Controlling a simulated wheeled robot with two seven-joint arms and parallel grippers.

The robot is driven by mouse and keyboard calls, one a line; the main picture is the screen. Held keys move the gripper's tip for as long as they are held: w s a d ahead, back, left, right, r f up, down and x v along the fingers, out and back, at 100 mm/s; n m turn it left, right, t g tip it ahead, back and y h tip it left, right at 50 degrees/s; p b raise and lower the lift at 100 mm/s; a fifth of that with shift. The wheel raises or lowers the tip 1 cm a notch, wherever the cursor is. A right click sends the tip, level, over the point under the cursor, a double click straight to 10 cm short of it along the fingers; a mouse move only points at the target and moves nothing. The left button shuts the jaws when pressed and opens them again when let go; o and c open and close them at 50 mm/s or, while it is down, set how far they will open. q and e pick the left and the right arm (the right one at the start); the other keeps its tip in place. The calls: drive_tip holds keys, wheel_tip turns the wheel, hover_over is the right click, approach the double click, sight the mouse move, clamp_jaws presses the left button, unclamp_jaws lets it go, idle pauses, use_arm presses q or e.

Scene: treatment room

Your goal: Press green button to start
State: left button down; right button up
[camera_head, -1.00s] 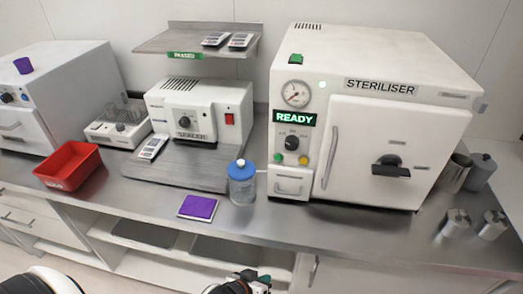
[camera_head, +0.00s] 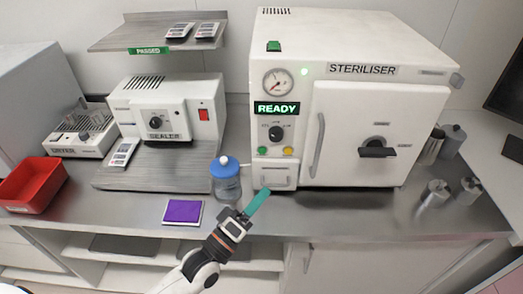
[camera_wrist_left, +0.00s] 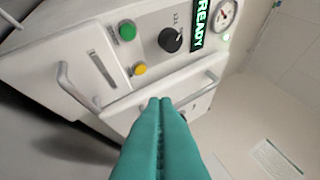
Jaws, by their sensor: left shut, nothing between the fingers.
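The steriliser (camera_head: 355,120) is a white box on the counter, its door shut and its display (camera_head: 277,108) reading READY. The green button (camera_head: 262,151) sits low on its control panel, left of a yellow button (camera_head: 288,151) and below a black dial (camera_head: 276,133). The green button also shows in the left wrist view (camera_wrist_left: 127,31). My left gripper (camera_head: 258,200) has teal fingers closed together and empty. It is in front of and below the panel, apart from the green button. In the left wrist view the shut fingers (camera_wrist_left: 160,110) cover part of the steriliser front. My right gripper is not in view.
A blue-capped bottle (camera_head: 227,180) stands just left of my left gripper. A purple pad (camera_head: 183,212), a sealer (camera_head: 165,108) and a red tray (camera_head: 34,184) are further left. The steriliser door handle (camera_head: 318,146) juts out right of the buttons. Metal canisters (camera_head: 436,192) stand at right.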

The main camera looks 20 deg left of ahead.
sight(258, 164)
use_arm(q)
drive_tip(key=shift+a+r+n+t+h, duration=0.35)
drive_tip(key=shift+r+n+t, duration=0.25)
drive_tip(key=shift+r, duration=0.15)
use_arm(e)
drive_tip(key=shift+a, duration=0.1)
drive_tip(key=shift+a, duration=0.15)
